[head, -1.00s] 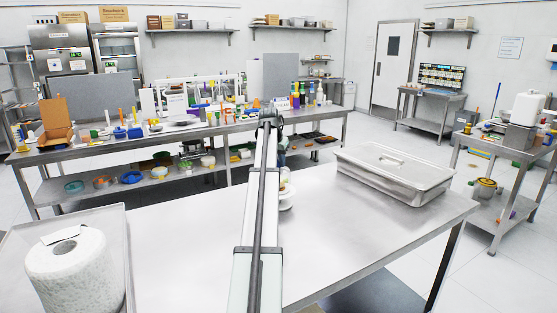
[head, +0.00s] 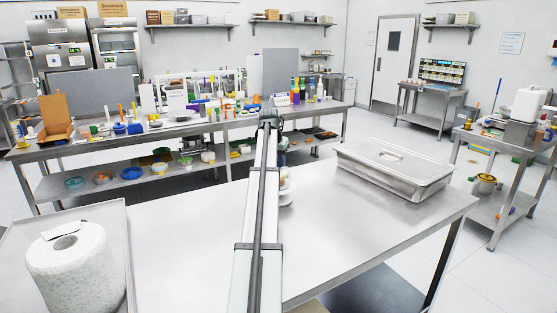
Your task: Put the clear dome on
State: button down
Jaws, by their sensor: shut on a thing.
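My arm rises up the middle of the head view and hides what lies straight behind it. My gripper is not visible behind the arm. I cannot make out a clear dome. A small white rounded thing (head: 287,193) stands on the near steel table, mostly hidden by the arm. Only its right edge shows, and I cannot tell what it is.
The near steel table (head: 340,230) is mostly bare. A lidded grey container (head: 395,172) stands at its right back. A speckled white roll (head: 75,268) is in a pale tray (head: 123,235) at left. A cluttered bench (head: 215,127) stands behind.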

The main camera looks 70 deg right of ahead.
jog(key=shift+f, duration=0.7)
jog(key=c, duration=0.9)
grip_release()
jog(key=v, duration=1.3)
jog(key=shift+a+r, duration=0.15)
jog(key=shift+r, duration=0.25)
